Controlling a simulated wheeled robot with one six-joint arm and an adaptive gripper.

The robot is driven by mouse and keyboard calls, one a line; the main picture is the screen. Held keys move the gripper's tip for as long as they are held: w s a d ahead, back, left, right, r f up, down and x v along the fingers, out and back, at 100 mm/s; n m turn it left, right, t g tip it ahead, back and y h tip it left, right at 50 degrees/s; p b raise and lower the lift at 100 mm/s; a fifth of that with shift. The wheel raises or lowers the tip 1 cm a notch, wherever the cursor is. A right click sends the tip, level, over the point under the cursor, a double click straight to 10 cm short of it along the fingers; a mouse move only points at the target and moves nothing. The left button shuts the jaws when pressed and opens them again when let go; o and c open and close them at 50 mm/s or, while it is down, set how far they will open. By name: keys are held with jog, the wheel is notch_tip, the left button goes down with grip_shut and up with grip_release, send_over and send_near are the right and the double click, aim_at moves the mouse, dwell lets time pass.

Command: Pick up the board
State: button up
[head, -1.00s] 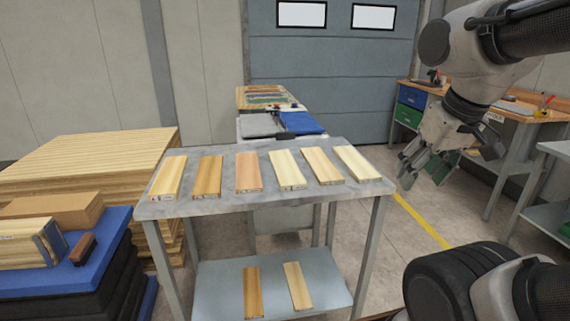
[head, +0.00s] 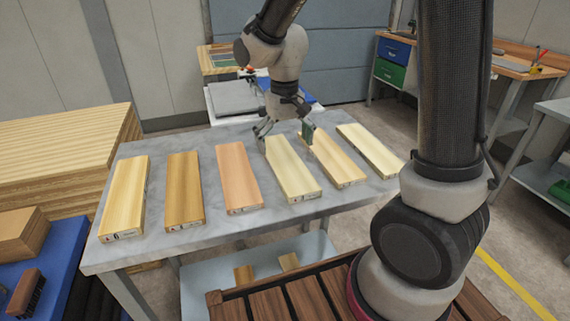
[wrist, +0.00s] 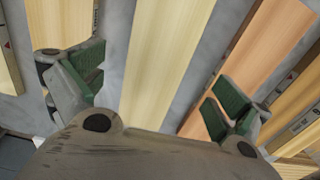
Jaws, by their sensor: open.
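Several wooden boards lie side by side, flat and apart, on the grey tabletop. My gripper (head: 284,135) is open and points down over the far end of a pale board (head: 292,170), the fourth from the left. In the wrist view that pale board (wrist: 165,60) runs between the two green-padded fingers of my gripper (wrist: 158,95), with nothing held. A light tan board (head: 333,158) lies to its right and a reddish board (head: 238,178) to its left. The fingers' exact height above the table is hard to tell.
The grey table (head: 215,222) also carries a yellow board (head: 125,197), a brown board (head: 184,190) and a pale board at the right (head: 368,148). A lower shelf (head: 205,280) holds more boards. Stacked timber (head: 60,150) stands left; a workbench (head: 460,58) stands back right.

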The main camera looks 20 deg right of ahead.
aim_at(285, 160)
notch_tip(285, 160, down, 5)
jog(key=shift+w+d+r, duration=0.1)
jog(key=shift+w, duration=0.05)
jog(key=c, duration=1.2)
